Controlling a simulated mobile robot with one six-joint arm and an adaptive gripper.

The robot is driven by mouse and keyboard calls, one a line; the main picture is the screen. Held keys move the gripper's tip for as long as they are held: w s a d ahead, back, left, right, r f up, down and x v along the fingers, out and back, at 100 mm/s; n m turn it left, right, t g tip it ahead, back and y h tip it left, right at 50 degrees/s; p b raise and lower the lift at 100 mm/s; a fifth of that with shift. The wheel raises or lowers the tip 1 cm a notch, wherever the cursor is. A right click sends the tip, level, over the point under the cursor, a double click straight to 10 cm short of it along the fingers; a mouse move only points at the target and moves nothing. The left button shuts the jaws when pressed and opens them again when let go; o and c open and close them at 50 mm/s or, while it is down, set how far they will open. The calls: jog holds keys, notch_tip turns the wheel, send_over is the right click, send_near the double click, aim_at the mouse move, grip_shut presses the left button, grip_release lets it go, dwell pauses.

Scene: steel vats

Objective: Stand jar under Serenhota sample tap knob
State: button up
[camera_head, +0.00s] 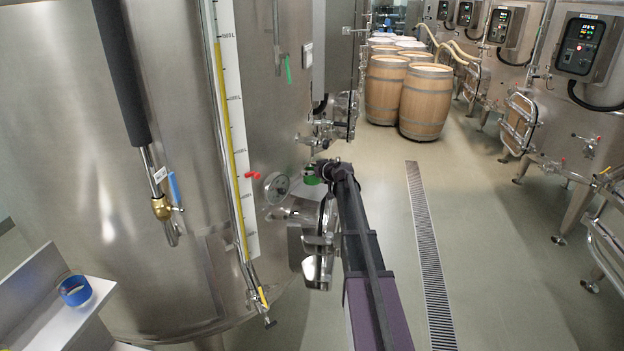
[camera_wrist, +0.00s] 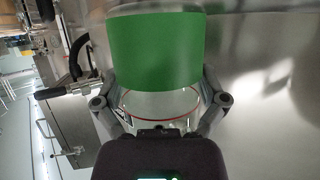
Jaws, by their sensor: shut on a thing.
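My gripper (camera_wrist: 158,98) is shut around a clear glass jar (camera_wrist: 155,108) with a wide green band (camera_wrist: 155,50) and a thin red line. In the head view a green part of the jar (camera_head: 312,180) shows beside the dark end of my arm, close to the steel vat. A small tap with a red knob (camera_head: 252,175) is on the vat, left of the jar and apart from it. I cannot read a Serenhota label, so I cannot tell whether this is the named tap. The jar's base is not clear in the head view.
A round gauge (camera_head: 277,187) and a hatch with steel fittings (camera_head: 318,255) are close to my arm. A blue-banded container (camera_head: 75,290) is on a steel shelf (camera_head: 60,325). Barrels (camera_head: 425,100) stand at the back. The aisle floor around the drain grate (camera_head: 425,240) is clear.

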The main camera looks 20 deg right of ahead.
aim_at(313, 177)
jog(key=shift+w+d+f+b, duration=0.1)
jog(key=shift+f+b, duration=0.8)
jog(key=shift+w+d+f+b, duration=0.1)
jog(key=shift+f+b, duration=0.75)
jog(key=shift+f, duration=0.05)
jog(key=shift+a, duration=0.1)
jog(key=shift+f, duration=0.2)
jog(key=o, duration=0.9)
jog(key=shift+c, duration=0.2)
jog(key=shift+r, duration=0.2)
jog(key=shift+s+r, duration=0.1)
jog(key=p+v, duration=0.4)
jog(key=v, duration=0.7)
jog(key=shift+s+r+p, duration=0.15)
jog(key=shift+s+p, duration=0.15)
jog(key=shift+s, duration=0.05)
